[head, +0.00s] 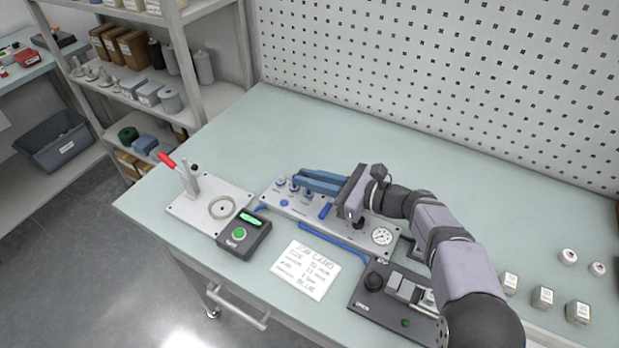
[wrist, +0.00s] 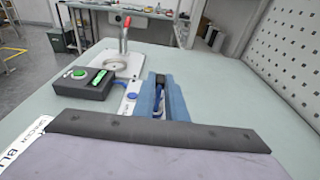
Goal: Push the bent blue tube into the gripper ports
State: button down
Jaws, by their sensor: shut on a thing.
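My gripper (head: 302,181) has two long blue fingers, closed together over the back left of a silver panel (head: 270,203). In the wrist view, the fingers (wrist: 162,84) point away from me. A darker blue piece (wrist: 158,101) shows between them; it looks like part of the bent blue tube, mostly hidden by the fingers. Round ports with blue rings (head: 280,183) stand on the panel beside the fingertips. I cannot tell whether the tube touches a port. A longer blue strip (head: 333,239) lies along the panel's front edge.
A toggle clamp with red handle (head: 168,161) stands on a plate at left, beside a black box with a green button (head: 240,234). A white job card (head: 305,269) lies in front. A gauge (head: 382,236) is on the panel's right. The table behind is clear up to the pegboard.

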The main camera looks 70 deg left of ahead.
jog(key=shift+f, duration=0.2)
jog(key=c, duration=1.7)
grip_release()
